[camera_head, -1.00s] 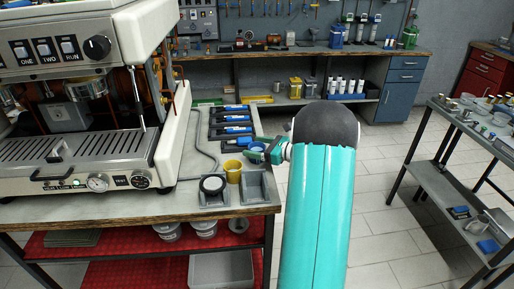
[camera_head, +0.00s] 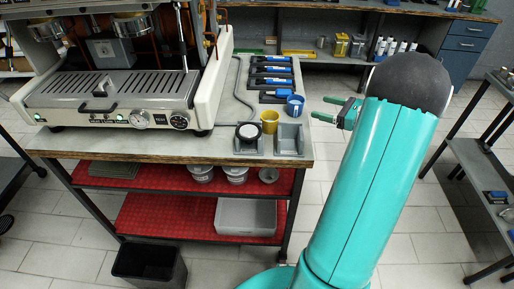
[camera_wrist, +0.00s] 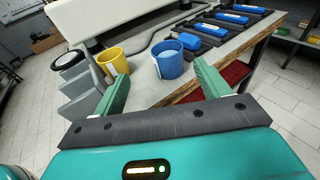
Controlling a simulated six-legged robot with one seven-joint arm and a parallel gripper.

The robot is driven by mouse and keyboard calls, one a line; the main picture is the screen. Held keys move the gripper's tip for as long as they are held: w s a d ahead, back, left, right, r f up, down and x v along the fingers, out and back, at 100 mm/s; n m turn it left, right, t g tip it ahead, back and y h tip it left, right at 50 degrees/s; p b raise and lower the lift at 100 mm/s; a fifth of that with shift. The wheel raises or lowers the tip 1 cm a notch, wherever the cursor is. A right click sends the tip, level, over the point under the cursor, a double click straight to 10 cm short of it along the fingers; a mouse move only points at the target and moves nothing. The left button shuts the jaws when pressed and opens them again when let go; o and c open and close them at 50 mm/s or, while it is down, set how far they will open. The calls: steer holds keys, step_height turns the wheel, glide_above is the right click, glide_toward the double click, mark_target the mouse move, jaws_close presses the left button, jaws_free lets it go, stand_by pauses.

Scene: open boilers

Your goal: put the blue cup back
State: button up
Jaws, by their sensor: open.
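The blue cup (camera_head: 295,106) stands upright on the counter near its right edge, just behind and right of the yellow cup (camera_head: 269,121). In the wrist view the blue cup (camera_wrist: 168,62) is ahead of the jaws, with the yellow cup (camera_wrist: 113,62) to its left. My gripper (camera_head: 325,109) is to the right of the blue cup, past the counter edge, with a gap between them. Its two green fingers (camera_wrist: 160,80) are spread and hold nothing.
Grey bins (camera_head: 290,139) sit at the counter's front right corner, one holding a round black-rimmed item (camera_head: 249,132). Blue-topped black trays (camera_head: 272,81) line up behind the cups. The espresso machine (camera_head: 120,95) fills the left.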

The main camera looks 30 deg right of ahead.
steer(key=a+r+n+g, duration=0.2)
steer(key=a+n+g, duration=0.15)
steer(key=a, duration=0.55)
steer(key=a+r+n+g+y, duration=0.1)
steer(key=a+r+n+g, duration=0.1)
steer(key=a+n, duration=0.45)
steer(key=a+r+n+g, duration=0.2)
steer(key=a+n+g, duration=0.1)
steer(key=a, duration=0.8)
steer(key=s+a+r+n+h, duration=0.3)
steer(key=s+a+n+h, duration=0.4)
steer(key=s+a+n, duration=0.6)
steer(key=shift+s+a+n+h, duration=0.3)
steer(key=shift+s+n, duration=0.25)
steer(key=shift+n, duration=1.95)
steer(key=shift+g, duration=0.25)
